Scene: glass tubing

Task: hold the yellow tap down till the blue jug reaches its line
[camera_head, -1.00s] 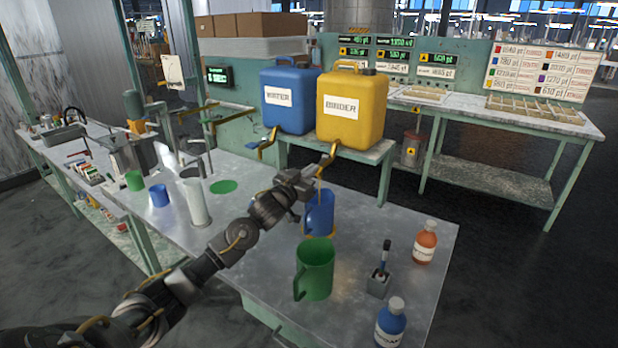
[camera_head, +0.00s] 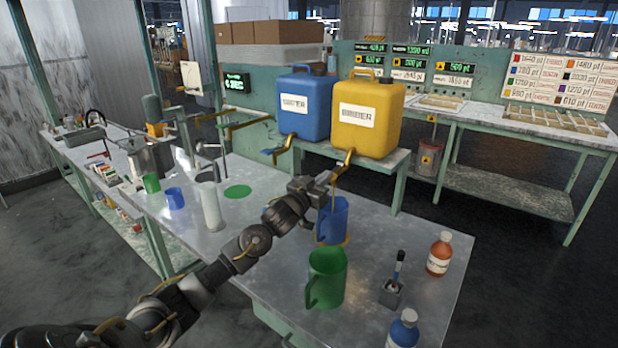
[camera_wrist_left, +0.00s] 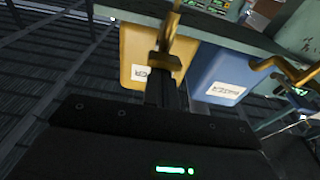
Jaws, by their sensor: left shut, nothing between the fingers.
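The yellow binder container (camera_head: 367,118) stands on a raised shelf, with its brass-yellow tap (camera_head: 346,163) sticking out toward me. The blue jug (camera_head: 333,222) stands below that tap on the metal table. A thin amber streak runs from the tap down to the jug's mouth. The liquid level and the line on the jug cannot be made out. My left gripper (camera_head: 325,181) is shut and empty, at the tap just above the jug. In the left wrist view its fingers (camera_wrist_left: 168,92) meet the tap's lever (camera_wrist_left: 166,62); the yellow container (camera_wrist_left: 140,55) is behind.
The blue water container (camera_head: 305,108) with its own tap stands left of the yellow one. A green jug (camera_head: 326,278) stands in front of the blue jug.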

